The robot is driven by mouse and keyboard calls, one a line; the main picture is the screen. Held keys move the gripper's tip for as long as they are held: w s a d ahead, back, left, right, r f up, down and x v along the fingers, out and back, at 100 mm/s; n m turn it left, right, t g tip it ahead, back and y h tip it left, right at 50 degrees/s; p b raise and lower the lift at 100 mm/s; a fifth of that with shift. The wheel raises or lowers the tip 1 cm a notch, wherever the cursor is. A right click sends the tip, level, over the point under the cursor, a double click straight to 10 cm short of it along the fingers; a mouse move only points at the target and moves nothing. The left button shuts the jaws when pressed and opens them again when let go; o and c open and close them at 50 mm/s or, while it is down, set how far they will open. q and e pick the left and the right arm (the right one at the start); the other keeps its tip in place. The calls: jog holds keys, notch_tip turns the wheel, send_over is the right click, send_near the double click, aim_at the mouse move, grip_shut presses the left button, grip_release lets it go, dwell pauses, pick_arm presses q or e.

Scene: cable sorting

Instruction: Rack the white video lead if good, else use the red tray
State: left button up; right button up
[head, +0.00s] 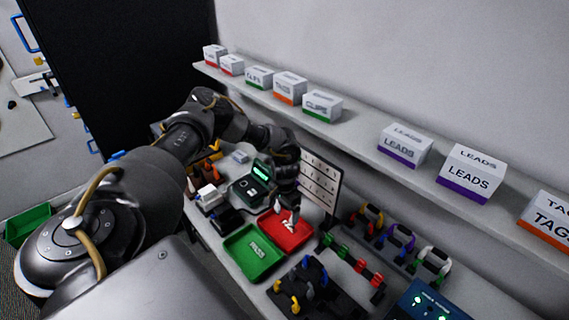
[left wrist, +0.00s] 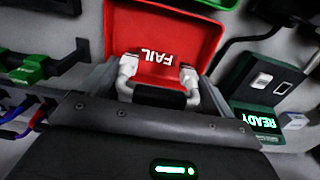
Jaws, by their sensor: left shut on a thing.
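My left gripper (head: 287,203) is over the red tray (head: 273,238) and is shut on the white video lead (head: 290,222). In the left wrist view the lead's white ends (left wrist: 128,66) point toward the red tray (left wrist: 190,18), which bears the word FAIL. The lead's dark middle (left wrist: 160,96) is at the gripper. I cannot tell whether the lead touches the tray floor. The tester (head: 249,189) has a lit green screen, which reads READY in the left wrist view (left wrist: 256,119). My right gripper is not in view.
A green tray (head: 237,262) sits beside the red one. Several coloured leads (head: 398,237) stand along the back right. Dark holders with blue and yellow leads (head: 305,282) are in front. A pegboard (head: 321,178) stands behind. A shelf with labelled boxes (head: 405,144) overhangs the bench.

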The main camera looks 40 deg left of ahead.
pick_arm(q)
jog(key=shift+f+b, duration=0.3)
jog(key=shift+f, duration=1.25)
jog(key=shift+p, duration=0.3)
jog(key=shift+f, duration=0.9)
dwell(1.5)
jog(key=o, duration=0.9)
jog(key=shift+c, duration=0.2)
